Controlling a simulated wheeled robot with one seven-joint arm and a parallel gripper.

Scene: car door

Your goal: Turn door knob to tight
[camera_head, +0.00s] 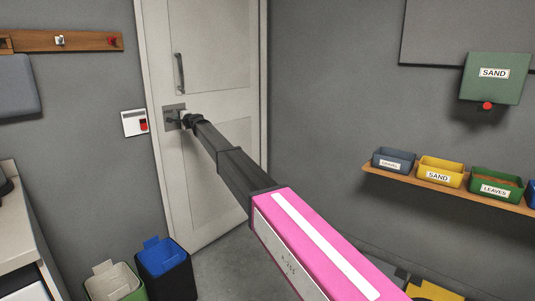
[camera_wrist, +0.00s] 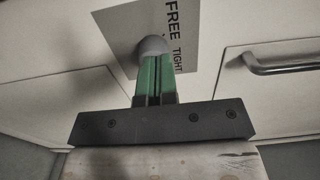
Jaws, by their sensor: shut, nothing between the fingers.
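The white door (camera_head: 212,168) stands ahead, and its dark plate (camera_head: 172,109) is left of my gripper (camera_head: 187,121). In the wrist view the plate (camera_wrist: 198,60) carries the words FREE and TIGHT. The knob's pointer, if any, is hidden.
A dark bar handle (camera_head: 180,73) is on the door above the plate; it also shows in the wrist view (camera_wrist: 285,67). A white switch box (camera_head: 135,123) is on the wall to the left. Bins (camera_head: 165,272) stand on the floor below. A shelf (camera_head: 450,190) is at right.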

